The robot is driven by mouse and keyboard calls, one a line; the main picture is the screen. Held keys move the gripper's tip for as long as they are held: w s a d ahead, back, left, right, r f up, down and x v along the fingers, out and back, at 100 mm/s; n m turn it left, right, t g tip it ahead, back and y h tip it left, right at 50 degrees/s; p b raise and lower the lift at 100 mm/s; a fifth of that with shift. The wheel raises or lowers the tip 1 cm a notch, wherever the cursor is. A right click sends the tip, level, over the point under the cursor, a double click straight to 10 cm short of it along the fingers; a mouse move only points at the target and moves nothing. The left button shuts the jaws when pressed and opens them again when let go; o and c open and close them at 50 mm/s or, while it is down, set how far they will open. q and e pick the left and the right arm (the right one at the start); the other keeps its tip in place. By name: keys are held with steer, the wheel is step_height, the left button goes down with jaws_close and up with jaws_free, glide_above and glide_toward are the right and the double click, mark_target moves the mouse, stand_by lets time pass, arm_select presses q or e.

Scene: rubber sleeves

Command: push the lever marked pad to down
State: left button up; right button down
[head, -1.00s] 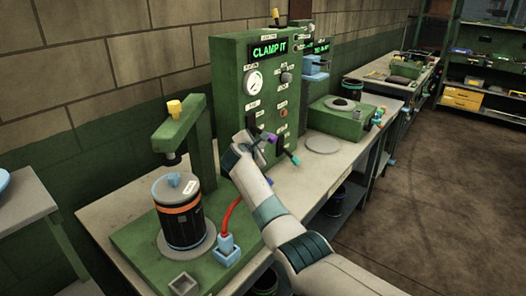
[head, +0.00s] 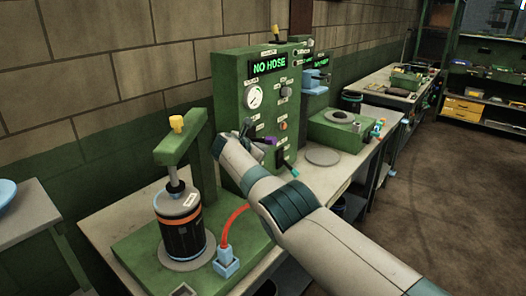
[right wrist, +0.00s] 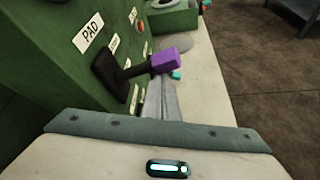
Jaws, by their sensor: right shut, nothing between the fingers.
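The lever marked PAD has a purple handle (right wrist: 165,60) on a dark stem and black plate, below the PAD label (right wrist: 89,33) in the right wrist view. In the head view its purple handle (head: 269,141) stands out from the green panel (head: 229,105), beside my right wrist. My right gripper (right wrist: 164,84) is shut and empty; its grey fingers are close by the handle, and I cannot tell whether they touch it. The pad (head: 176,187) on the green press is down at the top of the black canister (head: 180,228). My left gripper is not in view.
The panel display (head: 269,66) reads NO HOSE. A red hose (head: 234,219) rises from a blue fitting (head: 226,262) and passes behind my arm. A green box (head: 341,129) stands farther along the bench.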

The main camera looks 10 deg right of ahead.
steer(key=shift+r, duration=0.4)
steer(key=shift+r+p, duration=0.7)
steer(key=shift+p, duration=0.05)
steer(key=shift+w, duration=0.1)
